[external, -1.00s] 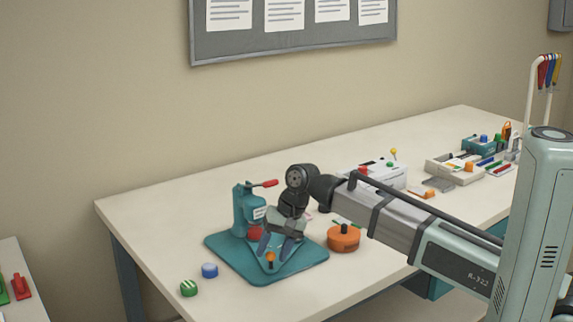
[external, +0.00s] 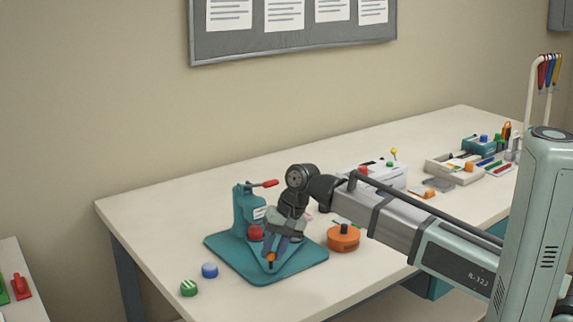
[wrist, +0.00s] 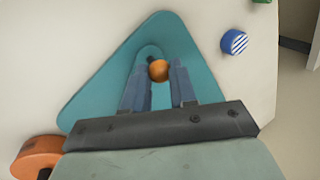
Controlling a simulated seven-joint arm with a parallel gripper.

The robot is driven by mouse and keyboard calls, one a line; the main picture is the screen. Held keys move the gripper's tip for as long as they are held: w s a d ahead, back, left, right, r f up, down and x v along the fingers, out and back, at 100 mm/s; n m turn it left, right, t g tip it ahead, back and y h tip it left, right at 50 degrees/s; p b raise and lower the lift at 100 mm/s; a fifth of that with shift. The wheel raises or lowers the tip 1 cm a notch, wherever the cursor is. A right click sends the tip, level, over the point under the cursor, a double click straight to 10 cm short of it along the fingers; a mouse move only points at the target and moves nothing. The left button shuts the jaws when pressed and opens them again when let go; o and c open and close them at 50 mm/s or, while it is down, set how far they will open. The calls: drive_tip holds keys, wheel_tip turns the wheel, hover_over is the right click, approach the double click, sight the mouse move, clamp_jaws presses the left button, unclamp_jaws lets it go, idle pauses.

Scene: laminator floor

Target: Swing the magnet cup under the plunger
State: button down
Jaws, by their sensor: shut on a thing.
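The teal press (external: 245,210) stands on a teal base plate (external: 300,262), with a red lever handle (external: 265,183) at its top. A round red part (external: 255,232) sits low at its front; I cannot tell whether it is the plunger or the magnet cup. My gripper (external: 271,257) points down over the front of the plate, shut on a small orange knob (external: 271,264). In the wrist view the knob (wrist: 158,71) lies between the two fingertips, on a rounded teal arm. My gripper hides much of that arm.
An orange round tool (external: 343,240) stands just right of the plate. A blue button (external: 209,270) and a green striped button (external: 188,288) lie left of it. A white box (external: 380,176) and trays of supplies are farther right.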

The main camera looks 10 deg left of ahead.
drive_tip(key=shift+d, duration=0.15)
drive_tip(key=shift+w+d+n+g+h, duration=0.15)
drive_tip(key=shift+w+d+n+g, duration=0.15)
drive_tip(key=shift+d+n, duration=0.4)
drive_tip(key=shift+w+d+n+g+h, duration=0.15)
drive_tip(key=shift+d+n+g, duration=0.2)
drive_tip(key=shift+n, duration=0.65)
drive_tip(key=shift+w+d+n+g+h, duration=0.3)
drive_tip(key=shift+w+d+n, duration=0.35)
drive_tip(key=shift+n, duration=0.4)
drive_tip(key=shift+w+d+n+g+h, duration=0.35)
drive_tip(key=shift+d+n, duration=0.35)
drive_tip(key=shift+n, duration=0.35)
drive_tip(key=shift+w+d+n+h, duration=0.35)
drive_tip(key=shift+w+n, duration=0.3)
drive_tip(key=shift+n, duration=0.3)
drive_tip(key=shift+w+d+n+h, duration=0.2)
drive_tip(key=shift+w+d+n, duration=0.2)
drive_tip(key=shift+w+n, duration=0.4)
drive_tip(key=shift+w+d+n+h, duration=0.2)
drive_tip(key=shift+w+n+h, duration=0.2)
drive_tip(key=shift+w+n, duration=0.6)
drive_tip(key=shift+w+d+n+h, duration=0.15)
drive_tip(key=shift+w+n+h, duration=0.3)
drive_tip(key=shift+n, duration=1)
drive_tip(key=shift+w, duration=0.1)
drive_tip(key=c, duration=0.9)
unclamp_jaws()
